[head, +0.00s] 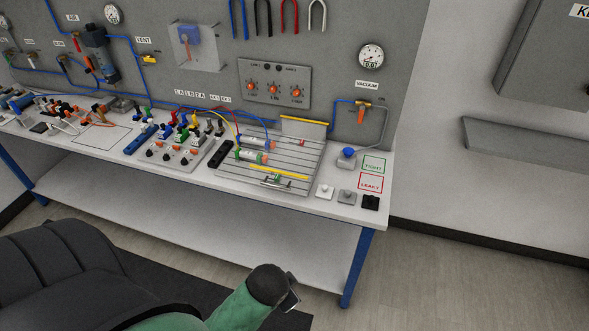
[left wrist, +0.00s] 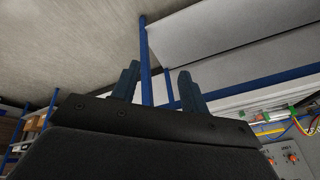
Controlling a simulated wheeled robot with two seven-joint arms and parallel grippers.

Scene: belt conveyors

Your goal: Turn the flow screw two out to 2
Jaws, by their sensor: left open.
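I cannot make out which fitting is flow screw two, and no setting is readable. In the head view, two small cylinders with coloured ends, an upper one (head: 256,143) and a lower one (head: 251,155), lie on the slotted plate (head: 292,160) on the bench. Blue and yellow tubes run to them. My left gripper (left wrist: 158,86) shows in the left wrist view with its two dark fingers apart and nothing between them. It is away from the cylinders, with the bench legs and lower shelf behind it. My right gripper is not seen.
A wall panel (head: 306,75) carries three orange knobs. A grey block (head: 180,158) with dark knobs and coloured fittings sits left of the plate. A blue button (head: 348,152) and several small blocks stand at the right bench end. Floor in front is clear at right.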

